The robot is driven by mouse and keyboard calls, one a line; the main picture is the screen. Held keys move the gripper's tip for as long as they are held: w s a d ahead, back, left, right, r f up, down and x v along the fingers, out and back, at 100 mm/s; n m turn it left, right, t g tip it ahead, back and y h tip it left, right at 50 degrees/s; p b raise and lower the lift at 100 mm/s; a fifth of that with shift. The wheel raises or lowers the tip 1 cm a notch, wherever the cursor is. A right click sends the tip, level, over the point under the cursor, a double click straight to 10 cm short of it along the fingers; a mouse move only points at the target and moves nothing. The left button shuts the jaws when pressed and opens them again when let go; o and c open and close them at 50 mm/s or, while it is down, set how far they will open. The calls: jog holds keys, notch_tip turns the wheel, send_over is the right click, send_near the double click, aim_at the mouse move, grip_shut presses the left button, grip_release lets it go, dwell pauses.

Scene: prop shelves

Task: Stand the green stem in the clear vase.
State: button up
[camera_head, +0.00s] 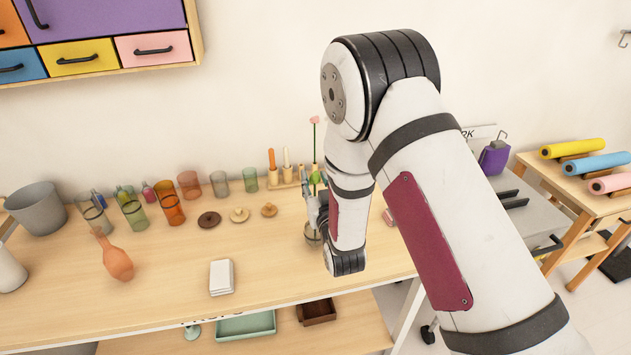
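The green stem (315,145) stands upright, with a pink bloom at its top and a green leaf lower down. My gripper (312,209) is at the stem's lower part, beside my white arm, above the workbench. The fingers are small and partly hidden, so I cannot tell whether they are shut on the stem. A small clear vessel, which looks like the vase (312,237), stands on the bench just below my gripper. The stem's lower end is hidden, so I cannot tell whether it is inside the vase.
Round lids (239,215) and a candle rack (286,178) are near my gripper. White cards (222,276) lie in front. The bench's front middle is mostly clear.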

jog(key=shift+o, duration=0.3)
jog(key=v, duration=1.2)
jog(key=shift+r, duration=0.1)
jog(key=d+r+m+g+h, duration=0.25)
jog(key=d+r+g, duration=0.35)
jog(key=d+r, duration=0.5)
jog(key=s+d+r+g+h, duration=0.1)
jog(key=s+d+r+g, duration=0.2)
jog(key=s, duration=0.9)
jog(key=s+d+r+g+h+b, duration=0.1)
jog(key=s+d+r, duration=0.3)
jog(key=s, duration=0.8)
notch_tip(320, 180, up, 3)
jog(key=shift+s+d+f+m+g, duration=0.25)
jog(key=shift+m+g, duration=0.2)
jog(key=shift+g, duration=0.45)
jog(key=shift+r+h, duration=0.1)
jog(key=shift+h, duration=0.15)
